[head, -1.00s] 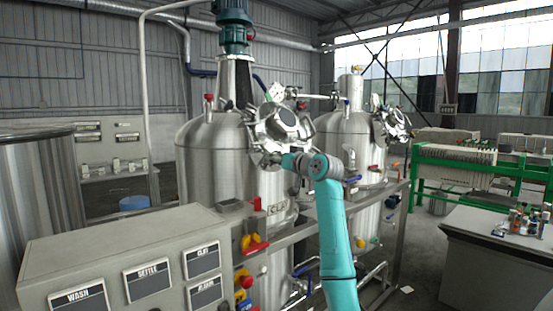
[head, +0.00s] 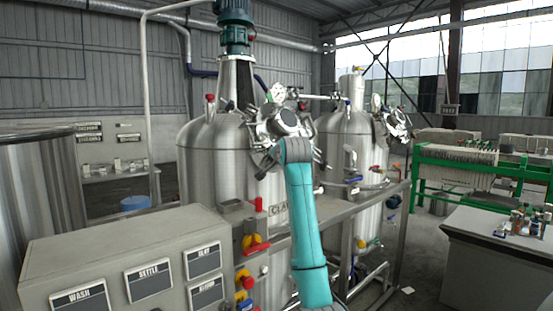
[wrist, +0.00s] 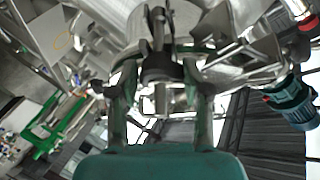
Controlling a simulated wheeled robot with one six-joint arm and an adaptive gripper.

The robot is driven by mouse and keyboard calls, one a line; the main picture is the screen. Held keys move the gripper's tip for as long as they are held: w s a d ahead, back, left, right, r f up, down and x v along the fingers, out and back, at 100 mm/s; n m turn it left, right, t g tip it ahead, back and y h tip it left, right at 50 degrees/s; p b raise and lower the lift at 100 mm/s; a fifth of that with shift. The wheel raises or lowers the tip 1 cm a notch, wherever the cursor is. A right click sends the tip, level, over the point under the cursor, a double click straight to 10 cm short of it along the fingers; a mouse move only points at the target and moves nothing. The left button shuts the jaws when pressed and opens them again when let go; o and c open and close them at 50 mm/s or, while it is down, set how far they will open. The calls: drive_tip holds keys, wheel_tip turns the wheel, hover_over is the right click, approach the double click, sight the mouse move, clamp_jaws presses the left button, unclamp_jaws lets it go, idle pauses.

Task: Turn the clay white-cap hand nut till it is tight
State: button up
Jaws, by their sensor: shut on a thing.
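The clay tank (head: 215,165) is a steel vessel, its label partly hidden by my arm. Its lid with clamp hardware (head: 268,122) shows at the tank's upper front, just beyond my wrist. In the wrist view my gripper (wrist: 160,78) has its two green fingers either side of a dark grey lobed hand nut (wrist: 158,62) and is shut on it. A post stands up from the nut's middle. I cannot make out a white cap on it. In the head view my arm hides the gripper and the nut.
A second steel tank (head: 342,145) with similar lid hardware stands to the right. A control box (head: 125,255) with labelled plates is at the front left. A rail (head: 350,205) runs before the tanks. A grey bench (head: 490,240) with small items stands at the right.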

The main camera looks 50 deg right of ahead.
drive_tip(key=m+g, duration=0.1)
drive_tip(key=m, duration=0.2)
drive_tip(key=m+g, duration=0.2)
drive_tip(key=m, duration=0.1)
drive_tip(key=shift+w+r+m+g+y, duration=0.1)
drive_tip(key=shift+r+m+g+y, duration=0.1)
drive_tip(key=shift+m+g+y, duration=0.15)
drive_tip(key=m+g+y, duration=0.1)
drive_tip(key=m, duration=0.1)
drive_tip(key=m+g+y, duration=0.1)
drive_tip(key=m, duration=0.1)
drive_tip(key=shift+m, duration=0.25)
drive_tip(key=shift+y, duration=0.25)
drive_tip(key=o, duration=1.2)
drive_tip(key=shift+c, duration=0.2)
drive_tip(key=shift+r, duration=0.1)
drive_tip(key=v, duration=0.7)
drive_tip(key=shift+a, duration=0.15)
